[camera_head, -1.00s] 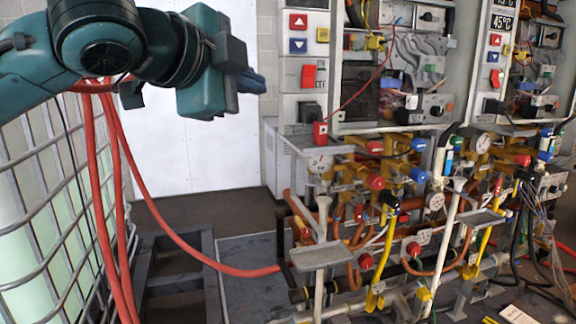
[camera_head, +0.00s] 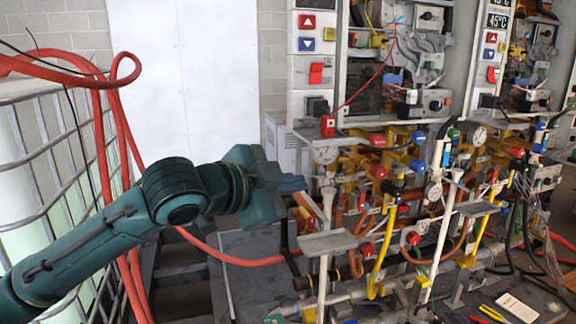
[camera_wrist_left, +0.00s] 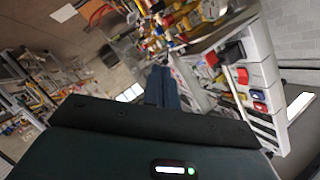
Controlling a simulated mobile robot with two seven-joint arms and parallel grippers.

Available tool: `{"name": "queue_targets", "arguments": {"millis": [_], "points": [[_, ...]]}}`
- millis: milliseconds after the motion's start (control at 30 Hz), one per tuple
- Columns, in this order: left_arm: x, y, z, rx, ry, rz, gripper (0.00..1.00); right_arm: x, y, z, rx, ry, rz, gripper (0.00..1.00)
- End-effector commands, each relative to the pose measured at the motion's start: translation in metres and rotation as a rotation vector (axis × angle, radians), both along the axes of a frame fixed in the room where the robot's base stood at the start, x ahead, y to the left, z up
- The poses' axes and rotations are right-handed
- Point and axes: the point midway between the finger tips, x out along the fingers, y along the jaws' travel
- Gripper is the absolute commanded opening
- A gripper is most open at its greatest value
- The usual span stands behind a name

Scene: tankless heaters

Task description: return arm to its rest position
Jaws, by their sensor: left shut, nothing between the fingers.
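My left arm comes in from the lower left in the head view. Its gripper (camera_head: 291,184) points right, in front of the left edge of the heater piping, with its fingers together and nothing between them. In the left wrist view the blue-grey fingers (camera_wrist_left: 162,88) are closed together, and the heater panel (camera_wrist_left: 250,85) lies tilted to their right. I cannot tell from the picture whether the fingertips touch any pipe. My right gripper is not in view.
A wire cage tank (camera_head: 60,160) stands at the left with a red hose (camera_head: 128,65) looped over it. Heater units with valves and pipes (camera_head: 400,190) fill the right. A white door (camera_head: 200,80) is behind. Pliers (camera_head: 490,314) and a pale block (camera_head: 517,307) lie at bottom right.

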Motion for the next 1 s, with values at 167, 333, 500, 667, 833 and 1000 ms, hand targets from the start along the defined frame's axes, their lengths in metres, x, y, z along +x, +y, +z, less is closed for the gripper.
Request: {"name": "queue_targets", "arguments": {"millis": [167, 333, 500, 667, 833, 1000], "points": [[-0.003, -0.005, -0.068, -0.172, 0.135, 0.023, 0.00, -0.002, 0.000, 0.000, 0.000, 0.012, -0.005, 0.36], [-0.011, 0.003, -0.131, -0.322, 0.251, 0.096, 0.00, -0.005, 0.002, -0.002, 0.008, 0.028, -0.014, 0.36], [-0.030, 0.021, -0.198, -0.447, 0.364, 0.212, 0.00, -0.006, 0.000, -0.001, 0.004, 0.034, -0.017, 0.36], [-0.060, 0.048, -0.266, -0.528, 0.467, 0.356, 0.00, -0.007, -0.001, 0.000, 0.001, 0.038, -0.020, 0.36], [-0.112, 0.084, -0.337, -0.565, 0.566, 0.535, 0.00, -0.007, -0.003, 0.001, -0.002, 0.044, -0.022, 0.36], [-0.173, 0.120, -0.392, -0.551, 0.643, 0.699, 0.00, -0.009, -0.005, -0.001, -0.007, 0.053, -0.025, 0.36]]}}
